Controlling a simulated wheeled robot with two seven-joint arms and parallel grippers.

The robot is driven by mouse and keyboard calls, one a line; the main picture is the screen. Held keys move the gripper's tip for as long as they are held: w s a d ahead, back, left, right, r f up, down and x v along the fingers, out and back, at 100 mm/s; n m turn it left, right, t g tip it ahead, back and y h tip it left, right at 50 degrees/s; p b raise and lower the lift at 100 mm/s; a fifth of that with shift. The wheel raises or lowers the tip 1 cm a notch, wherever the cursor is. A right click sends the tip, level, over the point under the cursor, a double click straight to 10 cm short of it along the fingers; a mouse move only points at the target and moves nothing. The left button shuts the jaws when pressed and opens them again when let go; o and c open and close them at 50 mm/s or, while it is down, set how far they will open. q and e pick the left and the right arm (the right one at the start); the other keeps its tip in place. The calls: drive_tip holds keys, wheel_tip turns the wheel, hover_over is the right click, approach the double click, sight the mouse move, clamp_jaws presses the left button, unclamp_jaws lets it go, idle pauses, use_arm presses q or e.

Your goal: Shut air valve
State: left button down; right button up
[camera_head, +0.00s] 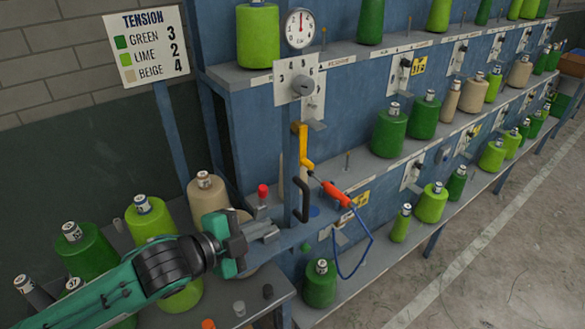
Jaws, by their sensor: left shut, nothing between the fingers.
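A yellow lever-like part (303,147) stands upright on the blue post, below a numbered dial plate; I cannot tell for sure whether it is the air valve's handle. A black curved handle (301,199) is just below it. A red-orange tool (337,194) with a looping blue hose (366,241) lies to the right of the black handle. My left gripper (272,231) is shut and empty, left of and below the black handle and apart from the yellow part. My right gripper is out of view.
A round gauge (300,29) sits above the numbered dial (303,88). A red-capped item (263,191) stands near my gripper. Green, lime and beige yarn cones crowd the shelves and the lower left. A tension sign (147,48) hangs at upper left. The floor at right is clear.

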use_arm(q)
drive_tip(key=a+r+m+h, duration=0.1)
drive_tip(key=a+r+m, duration=0.1)
drive_tip(key=r, duration=0.3)
drive_tip(key=a+r+m+h, duration=0.1)
drive_tip(key=a+r+m, duration=0.1)
drive_tip(key=r+m, duration=0.3)
drive_tip(key=shift+w+a+g+h, duration=0.25)
drive_tip(key=shift+w+g+h, duration=0.15)
drive_tip(key=shift+d, duration=0.1)
drive_tip(key=p, duration=0.5)
approach(305, 165)
drive_tip(key=x, duration=0.5)
drive_tip(key=shift+s+r, duration=0.1)
drive_tip(key=shift+r, duration=0.1)
drive_tip(key=shift+x, duration=0.95)
drive_tip(key=shift+f, duration=0.2)
drive_tip(key=shift+f, duration=0.1)
